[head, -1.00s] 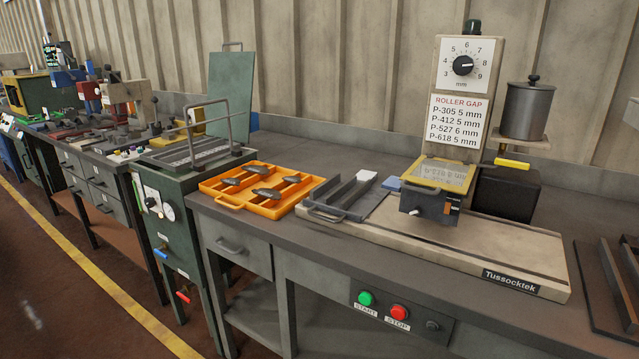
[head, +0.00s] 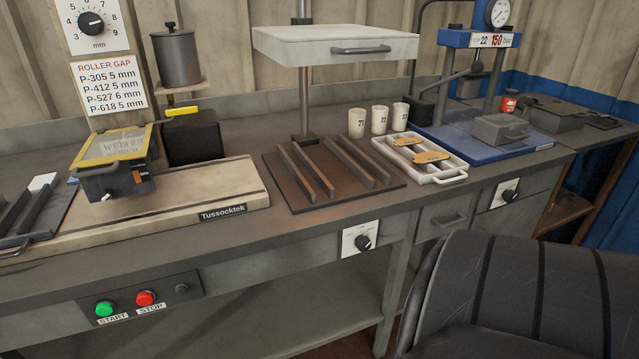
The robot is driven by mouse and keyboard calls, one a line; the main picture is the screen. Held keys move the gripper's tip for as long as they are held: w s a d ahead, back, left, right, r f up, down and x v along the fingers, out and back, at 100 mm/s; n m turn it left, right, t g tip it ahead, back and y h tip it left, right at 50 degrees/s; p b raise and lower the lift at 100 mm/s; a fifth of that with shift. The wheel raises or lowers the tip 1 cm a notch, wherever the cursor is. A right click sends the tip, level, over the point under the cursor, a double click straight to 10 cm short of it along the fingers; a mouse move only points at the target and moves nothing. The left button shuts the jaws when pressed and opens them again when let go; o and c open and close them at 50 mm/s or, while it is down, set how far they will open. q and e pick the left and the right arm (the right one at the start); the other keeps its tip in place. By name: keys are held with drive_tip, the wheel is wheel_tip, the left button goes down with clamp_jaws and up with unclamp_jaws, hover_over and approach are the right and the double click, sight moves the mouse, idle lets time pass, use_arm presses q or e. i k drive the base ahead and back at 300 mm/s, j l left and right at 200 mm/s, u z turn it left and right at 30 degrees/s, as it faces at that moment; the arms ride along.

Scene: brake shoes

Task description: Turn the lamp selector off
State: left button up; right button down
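A black selector knob (head: 362,242) on a white plate is set in the bench front, below the station with the white lamp-like hood (head: 336,45). Its markings are too small to read, and I cannot tell its setting. A second black knob (head: 509,195) on a white plate sits further right, below the blue press (head: 488,145). Neither gripper is in view.
Under the hood, a dark plate (head: 396,186) carries several rails. To its right are a pale tray (head: 460,177) with brown shoes and three white cups (head: 379,120). START (head: 104,308) and STOP (head: 146,298) buttons are at left. A dark rounded shape hides the lower right.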

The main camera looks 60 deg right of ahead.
sight(362, 242)
drive_tip(key=z, duration=2.15)
drive_tip(key=i+l+u, duration=0.15)
drive_tip(key=l, duration=0.15)
drive_tip(key=i+l+u, duration=0.2)
drive_tip(key=l, duration=0.15)
drive_tip(key=l+u, duration=0.15)
drive_tip(key=l, duration=0.2)
drive_tip(key=i+l+u, duration=0.15)
drive_tip(key=l, duration=0.2)
drive_tip(key=k, duration=0.05)
